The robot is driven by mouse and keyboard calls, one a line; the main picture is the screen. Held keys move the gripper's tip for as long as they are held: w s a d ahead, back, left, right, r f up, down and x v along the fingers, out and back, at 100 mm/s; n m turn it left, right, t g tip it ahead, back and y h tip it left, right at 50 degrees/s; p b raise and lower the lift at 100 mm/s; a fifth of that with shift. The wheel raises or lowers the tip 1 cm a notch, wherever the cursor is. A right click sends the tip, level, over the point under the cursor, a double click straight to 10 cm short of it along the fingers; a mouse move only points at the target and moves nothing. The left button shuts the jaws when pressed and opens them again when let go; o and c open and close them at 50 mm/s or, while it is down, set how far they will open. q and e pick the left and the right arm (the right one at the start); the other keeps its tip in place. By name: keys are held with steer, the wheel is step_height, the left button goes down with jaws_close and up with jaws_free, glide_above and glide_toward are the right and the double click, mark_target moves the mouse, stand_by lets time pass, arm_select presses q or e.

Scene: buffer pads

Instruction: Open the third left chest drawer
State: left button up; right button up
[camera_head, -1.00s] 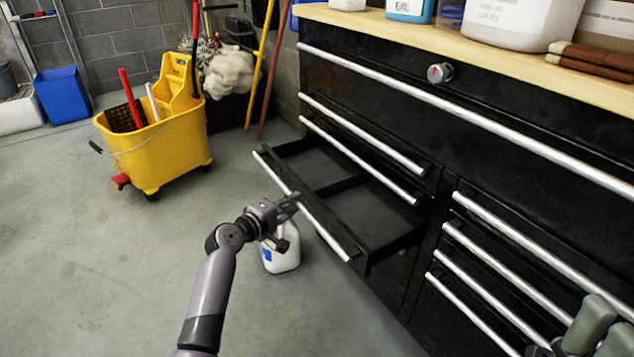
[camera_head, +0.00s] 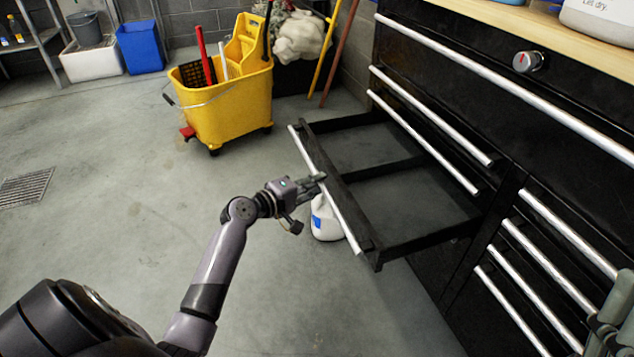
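The black tool chest (camera_head: 420,50) stands at the right, with silver bar handles. The third left drawer (camera_head: 385,242) is pulled well out below two shut left drawers. Its inside looks empty, with a divider across it. My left gripper (camera_head: 314,184) is at the middle of that drawer's silver handle (camera_head: 345,222), from the outer side. Its fingertips meet the bar, but whether they are closed around it is hard to see. My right gripper (camera_head: 608,325) is partly in view at the bottom right edge, in front of the right drawers; its fingers cannot be made out.
A white jug (camera_head: 326,220) stands on the floor below the open drawer. A yellow mop bucket (camera_head: 232,105) stands behind, left of the chest. Blue (camera_head: 138,47) and white (camera_head: 90,60) bins are at the back left. The floor at left is clear.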

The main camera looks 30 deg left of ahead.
arm_select(q)
steer(key=o, duration=0.4)
steer(key=v, duration=1.2)
steer(key=shift+f, duration=0.1)
